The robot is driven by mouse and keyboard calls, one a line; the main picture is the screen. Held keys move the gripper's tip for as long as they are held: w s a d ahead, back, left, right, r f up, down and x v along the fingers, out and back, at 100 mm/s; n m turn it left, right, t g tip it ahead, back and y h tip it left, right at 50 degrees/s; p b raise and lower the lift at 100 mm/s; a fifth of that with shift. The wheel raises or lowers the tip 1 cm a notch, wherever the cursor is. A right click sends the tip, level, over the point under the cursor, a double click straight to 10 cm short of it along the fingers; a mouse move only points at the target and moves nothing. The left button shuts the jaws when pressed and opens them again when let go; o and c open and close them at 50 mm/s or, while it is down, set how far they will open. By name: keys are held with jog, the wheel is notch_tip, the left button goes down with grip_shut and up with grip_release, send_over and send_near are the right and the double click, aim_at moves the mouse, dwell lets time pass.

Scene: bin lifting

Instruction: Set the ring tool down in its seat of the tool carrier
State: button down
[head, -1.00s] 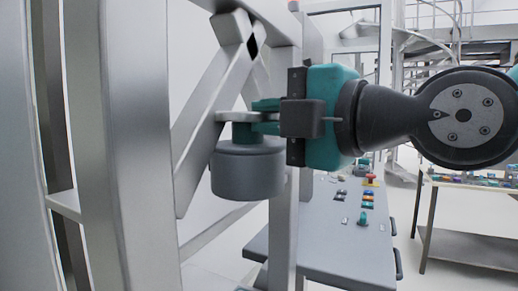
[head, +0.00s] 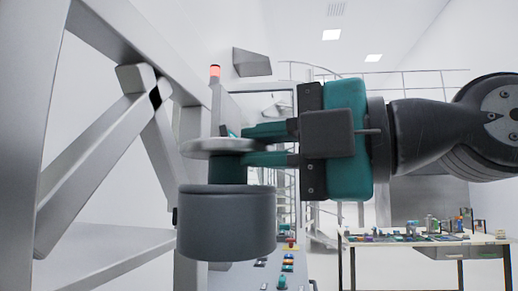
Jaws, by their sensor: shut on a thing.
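The ring tool (head: 228,225) is a thick dark grey cylinder with a teal neck and a flat light grey disc on top. It hangs upright in the air in the middle of the head view. My gripper (head: 250,145) comes from the right, with its teal fingers shut around the tool at the disc and neck. The exact contact at the fingertips is partly hidden by the disc. I cannot make out the tool carrier or its seat in this view.
A grey metal frame with crossed braces (head: 95,155) stands close on the left, beside the tool. A control panel with coloured buttons (head: 286,262) is below and behind the tool. A worktable (head: 440,241) with several small items stands at the back right.

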jog(key=shift+r, duration=0.15)
jog(key=shift+r, duration=1.45)
